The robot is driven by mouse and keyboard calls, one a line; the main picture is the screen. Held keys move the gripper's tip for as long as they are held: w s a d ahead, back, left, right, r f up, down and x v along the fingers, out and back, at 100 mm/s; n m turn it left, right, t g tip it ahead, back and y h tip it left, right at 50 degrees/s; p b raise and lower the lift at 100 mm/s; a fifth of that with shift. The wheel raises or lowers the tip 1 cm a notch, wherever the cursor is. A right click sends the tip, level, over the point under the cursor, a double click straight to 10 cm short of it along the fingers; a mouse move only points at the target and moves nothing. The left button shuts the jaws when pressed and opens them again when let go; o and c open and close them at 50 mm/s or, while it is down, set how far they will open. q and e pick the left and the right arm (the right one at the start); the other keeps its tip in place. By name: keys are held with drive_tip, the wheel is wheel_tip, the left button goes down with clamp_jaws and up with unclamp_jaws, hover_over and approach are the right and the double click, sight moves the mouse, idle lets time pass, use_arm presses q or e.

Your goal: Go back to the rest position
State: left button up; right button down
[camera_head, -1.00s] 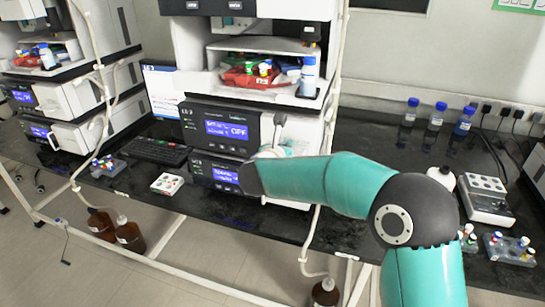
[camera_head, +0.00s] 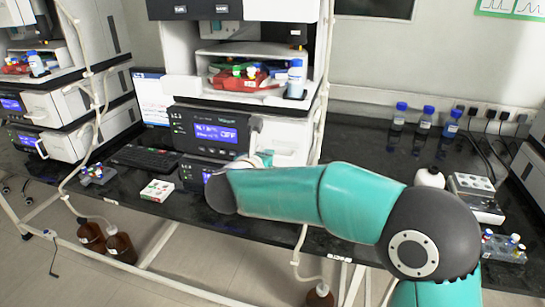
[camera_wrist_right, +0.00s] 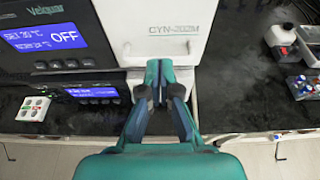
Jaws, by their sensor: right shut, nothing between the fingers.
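My right gripper (camera_wrist_right: 160,82) is shut and empty in the wrist view. Its teal fingers with dark pads are in front of the white instrument unit's front panel (camera_wrist_right: 160,38); I cannot tell whether they touch it. In the head view my right arm reaches in from the lower right, and its forearm and wrist hide most of the gripper. My left gripper is not in view.
Blue-capped bottles (camera_head: 424,125) stand at the back of the dark bench. Tubing (camera_head: 322,95) hangs beside the white unit.

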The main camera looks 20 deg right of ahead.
drive_tip(key=s+a+f+n+y+p, duration=0.1)
drive_tip(key=s+f+n+y, duration=0.1)
drive_tip(key=f+n, duration=0.65)
drive_tip(key=s+a+f+n+g+y, duration=0.1)
drive_tip(key=a+f+n+y, duration=0.15)
drive_tip(key=f+n, duration=0.55)
drive_tip(key=s+f+n+y+p, duration=0.1)
drive_tip(key=s+f+n+y, duration=0.1)
drive_tip(key=f+n, duration=0.65)
drive_tip(key=s+a+f+n+g+y, duration=0.2)
drive_tip(key=s+f+n, duration=0.3)
drive_tip(key=s, duration=0.4)
drive_tip(key=s+a+f+n+g+y+p, duration=0.1)
drive_tip(key=s+a+f+n+g+y, duration=0.1)
drive_tip(key=s+f+n+g, duration=0.2)
drive_tip(key=s+a+f+n+g+y, duration=0.2)
drive_tip(key=s+f+n, duration=0.5)
drive_tip(key=s, duration=0.8)
drive_tip(key=shift+s+f+g+p, duration=0.25)
drive_tip(key=shift+f+g+p, duration=0.05)
drive_tip(key=shift+f+g, duration=0.55)
drive_tip(key=shift+a, duration=0.1)
